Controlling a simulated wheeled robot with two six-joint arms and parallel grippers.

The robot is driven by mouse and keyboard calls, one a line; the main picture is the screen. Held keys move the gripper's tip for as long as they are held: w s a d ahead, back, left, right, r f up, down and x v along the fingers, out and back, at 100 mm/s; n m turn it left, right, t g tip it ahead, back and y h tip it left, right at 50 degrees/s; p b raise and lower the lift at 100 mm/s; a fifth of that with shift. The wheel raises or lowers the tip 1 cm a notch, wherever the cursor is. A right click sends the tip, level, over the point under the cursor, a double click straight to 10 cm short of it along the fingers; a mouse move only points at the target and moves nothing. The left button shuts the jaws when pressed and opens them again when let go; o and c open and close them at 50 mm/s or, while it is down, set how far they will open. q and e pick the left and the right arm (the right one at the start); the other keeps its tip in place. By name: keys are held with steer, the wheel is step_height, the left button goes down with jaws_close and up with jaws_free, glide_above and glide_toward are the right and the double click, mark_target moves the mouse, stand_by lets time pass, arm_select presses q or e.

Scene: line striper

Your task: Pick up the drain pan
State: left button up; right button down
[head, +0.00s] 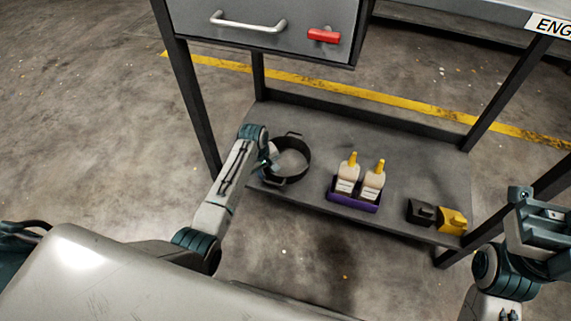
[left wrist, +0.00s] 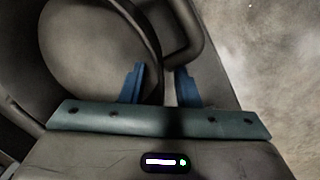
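The drain pan (head: 295,163) is a round, dark pan with a lighter floor and loop handles, standing on the lower shelf. My left gripper (head: 270,160) is at the pan's left edge. In the left wrist view, its two blue fingers (left wrist: 160,88) are apart. The pan's curved wall (left wrist: 151,40) runs down between them, with one finger on the inner side and the other on the outer side near the handle (left wrist: 190,38). I cannot tell whether either finger touches the pan. My right gripper (head: 540,225) is at the right edge, away from the pan; its fingers are not clear.
On the same lower shelf (head: 330,130), two bottles with yellow tips stand in a purple tray (head: 352,202). A black item (head: 420,212) and a yellow item (head: 452,220) sit farther right. A grey drawer (head: 265,30) hangs above. Dark legs frame the shelf.

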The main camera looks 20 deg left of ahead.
arm_select(q)
steer(key=shift+r, duration=0.15)
jaws_close()
